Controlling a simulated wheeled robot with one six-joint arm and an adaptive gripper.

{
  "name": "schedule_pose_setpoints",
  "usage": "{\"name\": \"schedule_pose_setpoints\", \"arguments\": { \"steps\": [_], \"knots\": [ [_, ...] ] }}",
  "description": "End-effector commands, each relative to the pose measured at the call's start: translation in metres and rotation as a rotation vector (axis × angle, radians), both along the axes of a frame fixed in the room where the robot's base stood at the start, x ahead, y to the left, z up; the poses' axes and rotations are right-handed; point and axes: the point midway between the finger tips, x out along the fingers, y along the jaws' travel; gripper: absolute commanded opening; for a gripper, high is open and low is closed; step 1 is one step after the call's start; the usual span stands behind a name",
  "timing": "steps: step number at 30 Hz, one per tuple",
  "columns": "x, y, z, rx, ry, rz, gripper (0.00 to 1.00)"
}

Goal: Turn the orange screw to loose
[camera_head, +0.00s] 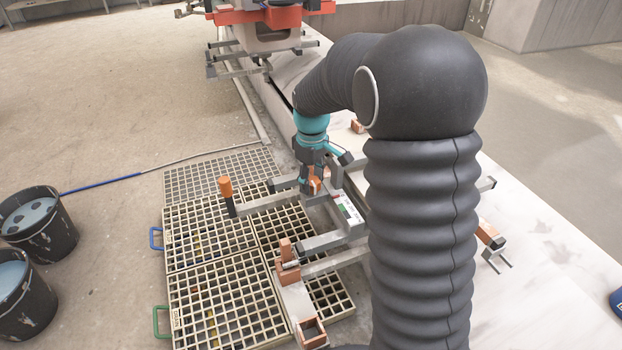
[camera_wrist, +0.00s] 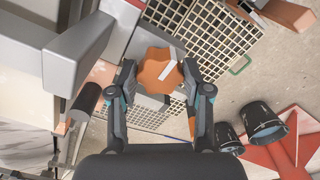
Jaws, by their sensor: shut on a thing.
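The orange screw (camera_wrist: 155,73) has a lobed, knob-like head with a white bar marked on it, pointing to the upper right in the wrist view. My gripper (camera_wrist: 158,80) has one finger on each side of the knob and is shut on it. In the head view my gripper (camera_head: 316,172) points down over the metal frame, and only bits of the orange screw (camera_head: 315,185) show between the fingers. A small label with white, green and red parts (camera_head: 347,208) lies on the frame beside it. Its marks are too small to read.
Grey metal bars (camera_head: 325,241) with brick-red clamp blocks (camera_head: 288,262) stick out around my gripper. An upright orange handle (camera_head: 225,187) stands on one bar's end. Floor grates (camera_head: 215,235) lie below. Dark buckets (camera_head: 40,225) stand at the left on open floor.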

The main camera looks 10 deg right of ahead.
Motion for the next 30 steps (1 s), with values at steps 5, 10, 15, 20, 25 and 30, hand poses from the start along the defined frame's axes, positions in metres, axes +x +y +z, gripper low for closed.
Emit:
{"name": "schedule_pose_setpoints", "arguments": {
  "steps": [5,10,15,20,25,30],
  "knots": [
    [-0.0021,-0.0002,-0.0020,-0.001,0.008,0.035,0.14],
    [-0.0020,-0.0002,-0.0021,-0.001,0.008,0.044,0.14],
    [-0.0020,-0.0002,-0.0021,-0.001,0.008,0.044,0.14],
    [-0.0019,-0.0002,-0.0021,-0.001,0.007,0.044,0.61],
    [-0.0011,0.0000,-0.0013,0.000,0.004,0.043,0.74],
    [-0.0006,0.0001,-0.0005,-0.001,0.002,0.043,0.74]
  ]
}}
